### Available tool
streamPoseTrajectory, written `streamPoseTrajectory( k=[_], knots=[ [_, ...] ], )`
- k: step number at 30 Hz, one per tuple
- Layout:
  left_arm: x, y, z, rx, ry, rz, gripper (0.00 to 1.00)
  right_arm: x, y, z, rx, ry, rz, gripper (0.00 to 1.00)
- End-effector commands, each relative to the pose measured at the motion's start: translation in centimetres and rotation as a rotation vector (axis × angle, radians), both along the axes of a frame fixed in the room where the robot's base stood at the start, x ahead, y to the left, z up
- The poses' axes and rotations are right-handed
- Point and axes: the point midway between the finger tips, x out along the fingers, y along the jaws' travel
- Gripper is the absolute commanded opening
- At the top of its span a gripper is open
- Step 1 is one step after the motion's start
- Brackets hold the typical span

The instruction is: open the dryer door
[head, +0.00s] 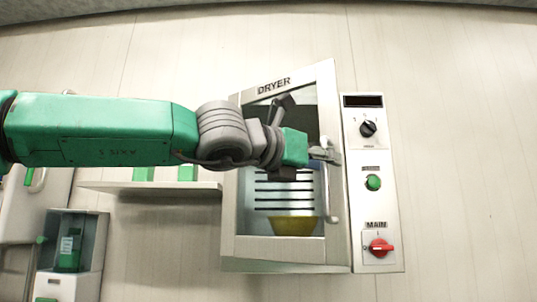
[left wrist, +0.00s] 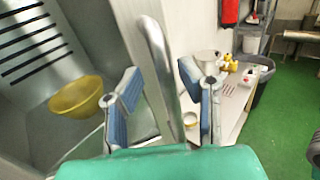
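The dryer door (head: 284,248) is a pale metal frame with a glass window, marked DRYER. Its right edge seems to stand out past the dryer front, so it looks ajar. Its vertical bar handle (head: 333,200) is on the right side and also shows in the left wrist view (left wrist: 158,75). My left gripper (head: 328,152) is at the handle's upper part. In the left wrist view its two blue-padded fingers (left wrist: 166,92) are spread with the handle between them, and gaps show on both sides. My right gripper is not in view.
A yellow bowl (head: 292,226) sits inside the dryer. The control panel (head: 368,216) is just right of the door, with a black knob, green button and red switch. A shelf (head: 150,186) is at the left. A white table (left wrist: 230,110) holds several small items.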

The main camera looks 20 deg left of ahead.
Motion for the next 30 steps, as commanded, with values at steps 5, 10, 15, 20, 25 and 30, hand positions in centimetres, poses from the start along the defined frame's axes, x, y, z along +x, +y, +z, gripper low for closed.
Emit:
streamPoseTrajectory(
  k=[5,10,15,20,25,30],
  knots=[
    [-1.0,0.6,0.0,0.001,0.000,0.001,0.33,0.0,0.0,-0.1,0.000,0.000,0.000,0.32],
    [-2.0,1.5,0.0,0.000,0.000,0.002,0.33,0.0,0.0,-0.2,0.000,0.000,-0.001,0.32],
    [-2.8,2.5,0.0,-0.002,0.001,0.002,0.33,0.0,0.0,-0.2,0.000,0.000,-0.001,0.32],
    [-3.7,3.3,0.0,-0.003,0.001,0.002,0.33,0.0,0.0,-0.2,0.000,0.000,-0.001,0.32],
    [-4.6,3.9,0.0,-0.002,0.001,0.002,0.33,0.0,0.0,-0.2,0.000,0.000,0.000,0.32],
    [-5.6,4.5,0.0,-0.001,0.001,0.002,0.33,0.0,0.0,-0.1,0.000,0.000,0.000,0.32]
  ],
)
